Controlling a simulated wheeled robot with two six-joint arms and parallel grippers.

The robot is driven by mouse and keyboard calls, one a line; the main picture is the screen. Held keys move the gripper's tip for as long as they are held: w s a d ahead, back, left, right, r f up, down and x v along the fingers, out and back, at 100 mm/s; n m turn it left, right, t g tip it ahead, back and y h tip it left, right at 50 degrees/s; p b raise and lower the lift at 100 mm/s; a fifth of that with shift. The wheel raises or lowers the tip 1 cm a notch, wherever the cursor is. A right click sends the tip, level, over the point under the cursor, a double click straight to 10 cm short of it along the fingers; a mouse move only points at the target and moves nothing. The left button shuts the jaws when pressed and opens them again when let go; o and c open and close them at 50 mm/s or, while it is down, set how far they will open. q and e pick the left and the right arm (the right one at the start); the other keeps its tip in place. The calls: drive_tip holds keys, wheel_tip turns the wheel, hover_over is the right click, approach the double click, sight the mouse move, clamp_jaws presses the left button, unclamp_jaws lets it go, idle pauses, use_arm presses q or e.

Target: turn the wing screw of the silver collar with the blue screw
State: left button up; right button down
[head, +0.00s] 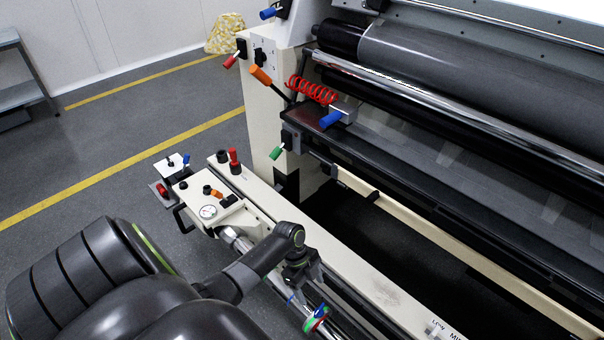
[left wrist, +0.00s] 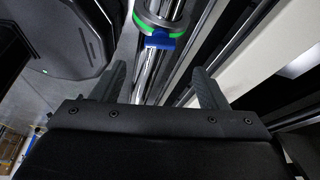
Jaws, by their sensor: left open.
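In the left wrist view, a silver collar (left wrist: 162,8) with a bright green ring sits around a shiny metal shaft (left wrist: 153,72). Its blue wing screw (left wrist: 160,41) faces my left gripper (left wrist: 160,70). The gripper is open and empty, one finger on each side of the shaft. The screw lies beyond the fingertips, roughly centred between them, and is untouched. In the head view, my left gripper (head: 303,276) hangs over the shaft, largely hidden by its own wrist. A coloured ring part (head: 317,319) in green, red and blue shows just below it. My right gripper is not seen.
A cream machine rail (head: 385,290) runs alongside the shaft on the right. A cream block with a gauge (head: 208,211) and knobs stands at the shaft's far end. Large dark rollers (head: 480,90) fill the right. Open floor (head: 110,130) lies at left.

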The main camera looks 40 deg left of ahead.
use_arm(q)
drive_tip(key=v, duration=0.8)
drive_tip(key=shift+a+r+p, duration=0.15)
drive_tip(key=shift+r+p, duration=0.1)
drive_tip(key=shift+p, duration=0.1)
drive_tip(key=s+a+f+n+y+p, duration=0.1)
drive_tip(key=s+a+f+n+y, duration=0.1)
drive_tip(key=s+f+n, duration=0.55)
drive_tip(key=s+a+f+n+y+p, duration=0.1)
drive_tip(key=s+f+n, duration=0.25)
drive_tip(key=f, duration=0.65)
drive_tip(key=s+d+f+n, duration=0.1)
drive_tip(key=s+f+n, duration=0.1)
drive_tip(key=s, duration=0.5)
drive_tip(key=s+d+f+n+y+p, duration=0.1)
drive_tip(key=s+f, duration=0.3)
drive_tip(key=s, duration=0.4)
drive_tip(key=s+d+f+n+t+y, duration=0.1)
drive_tip(key=s+d+f+n, duration=0.2)
drive_tip(key=s, duration=0.4)
drive_tip(key=shift+s+p, duration=0.3)
drive_tip(key=shift+s, duration=0.05)
drive_tip(key=shift+d+f, duration=0.1)
